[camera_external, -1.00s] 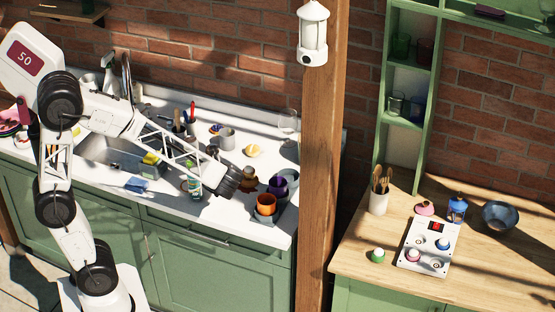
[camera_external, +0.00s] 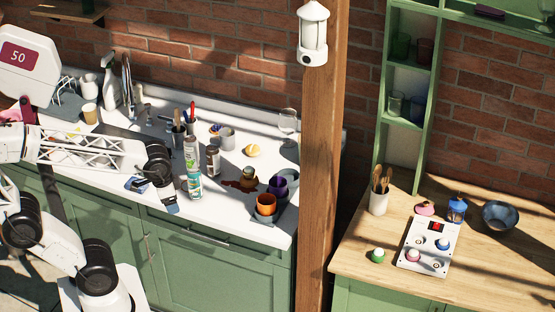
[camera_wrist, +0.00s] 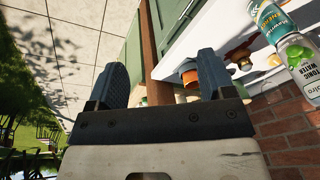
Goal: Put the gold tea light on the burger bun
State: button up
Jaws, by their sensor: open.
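A small rounded yellow-tan thing (camera_external: 253,150) that looks like the burger bun lies toward the back of the white counter. I cannot make out the gold tea light for certain. A small jar-like thing (camera_external: 248,174) stands over a brown patch, in front of the bun-like thing. My gripper (camera_external: 168,200) is at the counter's front edge, left of the bottles and well apart from the bun-like thing. In the wrist view, its two dark fingers (camera_wrist: 162,75) are spread with nothing held between them.
Bottles (camera_external: 192,165) stand close right of my gripper, one also in the wrist view (camera_wrist: 297,60). Orange (camera_external: 266,205) and purple cups (camera_external: 279,187) stand at the front right. A tall faucet (camera_external: 127,80) rises behind the sink. A wooden post (camera_external: 322,170) stands past the counter's right end.

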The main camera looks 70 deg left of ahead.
jog(key=shift+s+d+r+n+h, duration=0.35)
jog(key=shift+s+d+n+h, duration=0.15)
jog(key=shift+s+d, duration=0.25)
